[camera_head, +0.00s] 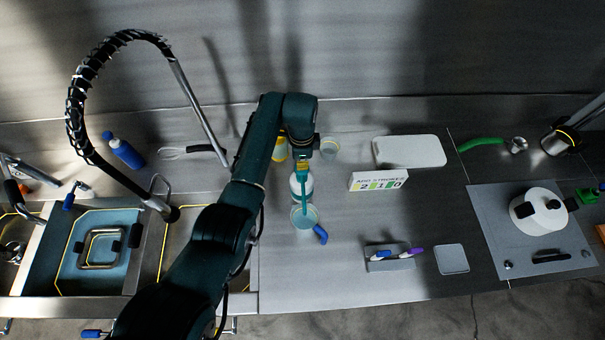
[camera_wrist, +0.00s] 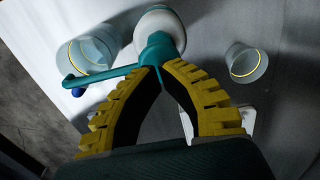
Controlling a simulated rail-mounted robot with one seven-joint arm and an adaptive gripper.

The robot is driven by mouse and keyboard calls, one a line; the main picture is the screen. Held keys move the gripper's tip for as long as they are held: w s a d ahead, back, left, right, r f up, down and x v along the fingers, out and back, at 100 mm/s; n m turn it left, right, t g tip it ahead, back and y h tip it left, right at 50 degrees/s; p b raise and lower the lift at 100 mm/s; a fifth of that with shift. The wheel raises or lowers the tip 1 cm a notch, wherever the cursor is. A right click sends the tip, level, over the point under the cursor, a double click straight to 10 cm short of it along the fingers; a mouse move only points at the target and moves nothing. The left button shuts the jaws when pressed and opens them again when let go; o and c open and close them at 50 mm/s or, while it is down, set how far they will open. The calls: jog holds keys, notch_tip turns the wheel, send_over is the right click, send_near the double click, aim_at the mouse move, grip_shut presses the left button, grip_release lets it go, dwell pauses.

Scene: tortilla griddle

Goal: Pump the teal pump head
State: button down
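The teal pump head (camera_wrist: 158,50) sits on a round white bottle (camera_wrist: 162,20). Its long spout points left over a clear cup with a blue handle (camera_wrist: 92,50). In the head view the white bottle (camera_head: 297,188) stands upright behind the cup (camera_head: 304,218), partly covered by the pump. My gripper (camera_wrist: 161,67) has yellow ribbed fingers whose tips come together right at the pump head. No object shows held between them. Whether the tips touch the head is hard to tell.
Another clear cup (camera_wrist: 246,63) stands to the right of the bottle. A sink (camera_head: 100,240) with a tall coiled faucet is left. Counter right of the cup is clear.

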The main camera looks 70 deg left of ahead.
dwell(0.4)
jog(key=shift+f+b, duration=0.45)
jog(key=shift+f, duration=0.25)
jog(key=shift+f+b, duration=0.5)
jog(key=shift+f, duration=0.35)
jog(key=shift+f+b, duration=0.5)
jog(key=shift+f, duration=0.15)
notch_tip(320, 180, up, 5)
jog(key=p, duration=0.4)
jog(key=shift+f, duration=0.3)
